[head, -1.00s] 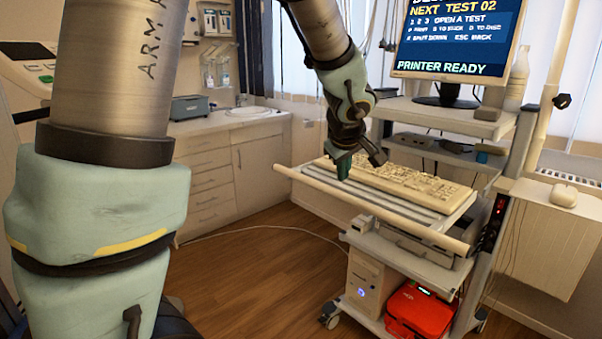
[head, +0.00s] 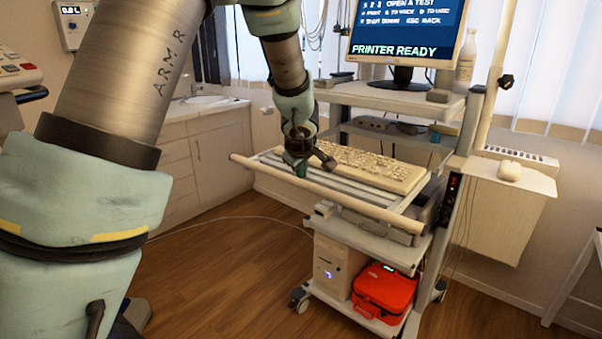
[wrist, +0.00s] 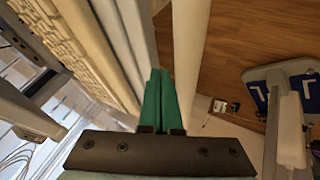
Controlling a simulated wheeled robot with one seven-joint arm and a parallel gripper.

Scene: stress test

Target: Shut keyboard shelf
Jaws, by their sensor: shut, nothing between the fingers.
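The keyboard shelf (head: 345,188) sticks out from the front of a wheeled equipment cart, with a long pale handle bar (head: 325,194) along its front edge. A beige keyboard (head: 372,166) lies on the shelf. My gripper (head: 301,169) is over the left part of the shelf, just behind the bar. In the wrist view its green fingers (wrist: 160,100) are together and empty, between the shelf's slats and the pale bar (wrist: 190,50). The keyboard (wrist: 80,40) shows at left there. I cannot tell whether the fingers touch the bar or the shelf.
The cart carries a monitor (head: 410,35) on top, and a computer tower (head: 338,265) and a red case (head: 384,292) on its lowest board. A mouse (head: 509,171) rests on a side tray at right.

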